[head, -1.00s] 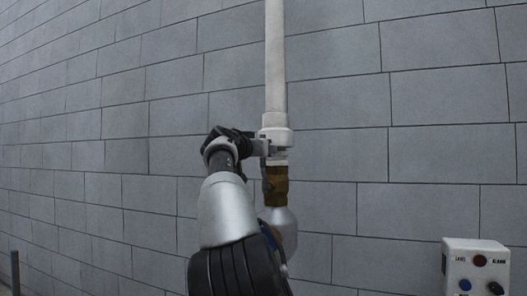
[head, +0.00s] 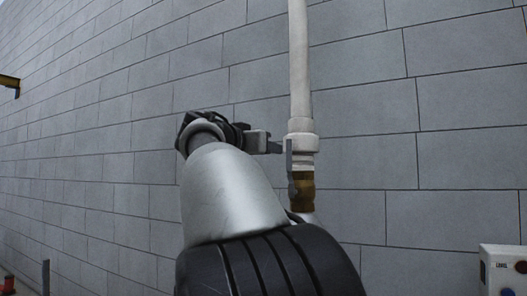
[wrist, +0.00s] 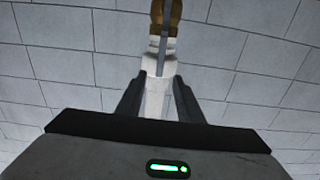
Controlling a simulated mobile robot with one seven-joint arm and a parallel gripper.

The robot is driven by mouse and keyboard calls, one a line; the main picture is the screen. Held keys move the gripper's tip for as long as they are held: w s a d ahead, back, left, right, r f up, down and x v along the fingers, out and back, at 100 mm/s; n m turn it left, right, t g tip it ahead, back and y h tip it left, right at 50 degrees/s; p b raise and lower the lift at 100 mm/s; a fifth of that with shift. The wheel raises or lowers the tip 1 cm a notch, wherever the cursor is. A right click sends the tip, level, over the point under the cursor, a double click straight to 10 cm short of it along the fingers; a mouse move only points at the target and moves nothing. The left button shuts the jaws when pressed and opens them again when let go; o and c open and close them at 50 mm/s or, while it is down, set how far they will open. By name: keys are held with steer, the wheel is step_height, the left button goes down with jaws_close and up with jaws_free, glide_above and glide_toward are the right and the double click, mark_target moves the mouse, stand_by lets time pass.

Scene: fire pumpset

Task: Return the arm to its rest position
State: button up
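My gripper (head: 274,146) is at the end of my raised arm, just left of the white pipe's collar in the head view. In the wrist view, my gripper (wrist: 158,98) shows two dark fingers spread apart, with the white pipe (wrist: 156,106) visible in the gap beyond them. I see nothing held; whether a fingertip touches the pipe, I cannot tell. The white pipe (head: 300,60) hangs upright to a brass valve (head: 303,190) with a thin grey lever (head: 290,160) pointing upward along it. The brass part (wrist: 170,12) is at the top of the wrist view.
A grey block wall (head: 370,100) stands behind the pipe. A yellow part (head: 9,82) shows at the left edge, and a dark post (head: 46,277) with red items (head: 8,285) at lower left.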

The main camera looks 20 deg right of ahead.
steer(key=shift+s+a, duration=0.4)
steer(key=shift+a, duration=0.05)
steer(key=s+d+f+n+g+y, duration=0.1)
steer(key=s+f+n+y, duration=0.2)
steer(key=f, duration=0.7)
steer(key=s+d+f+n+g+y, duration=0.1)
steer(key=s+f+y, duration=0.35)
steer(key=f, duration=0.45)
steer(key=s+a+f+n+g+y, duration=0.1)
steer(key=s+a+f+n+y, duration=0.1)
steer(key=s+a+f, duration=0.55)
steer(key=s+a+f+n+g+y, duration=0.15)
steer(key=s+a+f, duration=0.25)
steer(key=s+f, duration=0.55)
steer(key=s+a+f+n+g+y, duration=0.1)
steer(key=s+a+f+n+y, duration=0.2)
steer(key=s+a+f, duration=0.45)
step_height(320, 180, up, 26)
steer(key=d+p, duration=0.1)
steer(key=p, duration=2.6)
steer(key=shift+s+f+p, duration=0.15)
steer(key=shift+s+p, duration=0.1)
steer(key=shift+p, duration=0.15)
steer(key=shift+a, duration=0.1)
